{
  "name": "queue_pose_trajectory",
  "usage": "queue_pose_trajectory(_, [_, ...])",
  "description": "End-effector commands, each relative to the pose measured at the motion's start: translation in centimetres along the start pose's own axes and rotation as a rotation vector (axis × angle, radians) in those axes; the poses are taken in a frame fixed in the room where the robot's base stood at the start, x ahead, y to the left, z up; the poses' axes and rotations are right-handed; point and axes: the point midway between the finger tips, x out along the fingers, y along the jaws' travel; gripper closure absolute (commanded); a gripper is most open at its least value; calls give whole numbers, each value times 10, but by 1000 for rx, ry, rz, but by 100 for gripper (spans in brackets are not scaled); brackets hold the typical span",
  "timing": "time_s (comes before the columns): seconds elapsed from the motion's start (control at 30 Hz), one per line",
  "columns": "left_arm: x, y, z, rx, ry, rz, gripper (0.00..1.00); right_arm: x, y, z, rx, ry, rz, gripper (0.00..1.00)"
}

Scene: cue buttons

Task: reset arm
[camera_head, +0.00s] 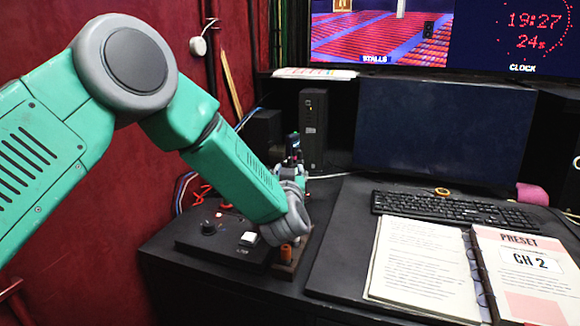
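My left arm, green with grey joints, comes in from the left and reaches down to the control panel (215,247) on the black desk. My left gripper (292,180) is partly hidden behind the wrist, and its fingers cannot be made out clearly. It is near the panel's right end. The panel has a black knob (208,228) and a white square button (248,239). My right gripper is not in view.
An open binder (425,265) marked "PRESET CH 2" lies at the front right. A keyboard (450,211) and a dark monitor (440,133) stand behind it. A black box (313,128) stands behind my wrist. A red wall (100,235) is on the left.

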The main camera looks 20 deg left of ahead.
Motion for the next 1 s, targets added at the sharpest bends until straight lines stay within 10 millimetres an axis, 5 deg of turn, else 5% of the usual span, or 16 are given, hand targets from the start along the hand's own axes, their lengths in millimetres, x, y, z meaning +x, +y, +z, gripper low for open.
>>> queue_pose_trajectory(0.47, [-10, 0, -2, 0, 0, -1, 66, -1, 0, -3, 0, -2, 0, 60])
queue_pose_trajectory(1.0, [-10, -2, -78, 0, 0, -1, 66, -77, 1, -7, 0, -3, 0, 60])
